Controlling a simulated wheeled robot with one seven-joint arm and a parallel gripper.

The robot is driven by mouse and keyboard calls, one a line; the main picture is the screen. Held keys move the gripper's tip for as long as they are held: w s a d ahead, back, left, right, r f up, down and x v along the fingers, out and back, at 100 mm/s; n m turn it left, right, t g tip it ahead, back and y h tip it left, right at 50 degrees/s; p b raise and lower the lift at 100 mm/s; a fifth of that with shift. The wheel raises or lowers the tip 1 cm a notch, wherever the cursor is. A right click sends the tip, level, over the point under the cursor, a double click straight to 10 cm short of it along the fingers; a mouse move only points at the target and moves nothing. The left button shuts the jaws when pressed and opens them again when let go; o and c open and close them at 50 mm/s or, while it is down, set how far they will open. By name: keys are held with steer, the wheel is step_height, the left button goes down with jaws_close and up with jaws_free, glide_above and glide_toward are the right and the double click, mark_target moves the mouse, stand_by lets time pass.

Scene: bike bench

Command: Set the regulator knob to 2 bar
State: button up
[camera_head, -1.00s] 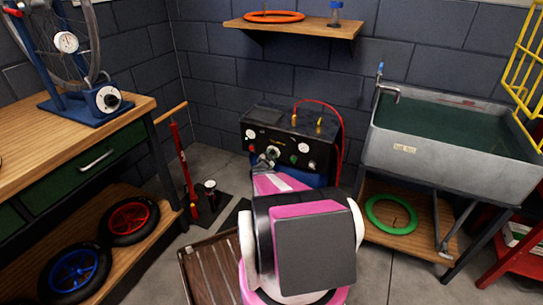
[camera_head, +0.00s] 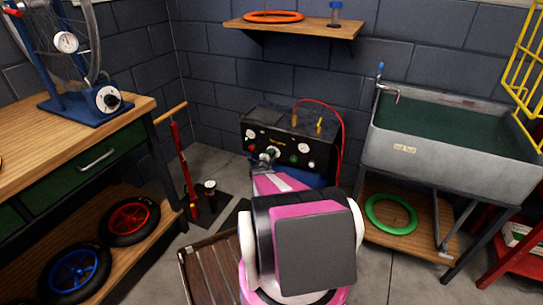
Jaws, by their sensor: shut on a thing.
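A black panel (camera_head: 310,135) on the compressor stands against the back wall, with white gauges (camera_head: 304,148) and small knobs on its front. My gripper (camera_head: 269,155) is at the left-centre of this panel, shut on the regulator knob (camera_head: 273,150). The gripper and my pink and white arm hide most of the knob and the lower middle of the compressor. The gauge needles and scale marks are too small to read.
A wooden workbench (camera_head: 90,160) with a blue wheel stand is at the left. A grey sink (camera_head: 435,165) is at the right. A red floor pump (camera_head: 185,165) stands left of the compressor. A red hose (camera_head: 341,125) arches over the compressor's right side.

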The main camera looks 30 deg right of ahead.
steer(key=shift+w+a+r+m, duration=0.1)
steer(key=shift+r+m, duration=0.05)
steer(key=shift+m, duration=0.4)
steer(key=shift+w+a+r+m, duration=0.1)
steer(key=shift+m, duration=0.45)
steer(key=o, duration=0.9)
steer(key=shift+s+r, duration=0.1)
steer(key=v, duration=1)
steer(key=shift+s+a, duration=0.25)
steer(key=shift+s, duration=0.05)
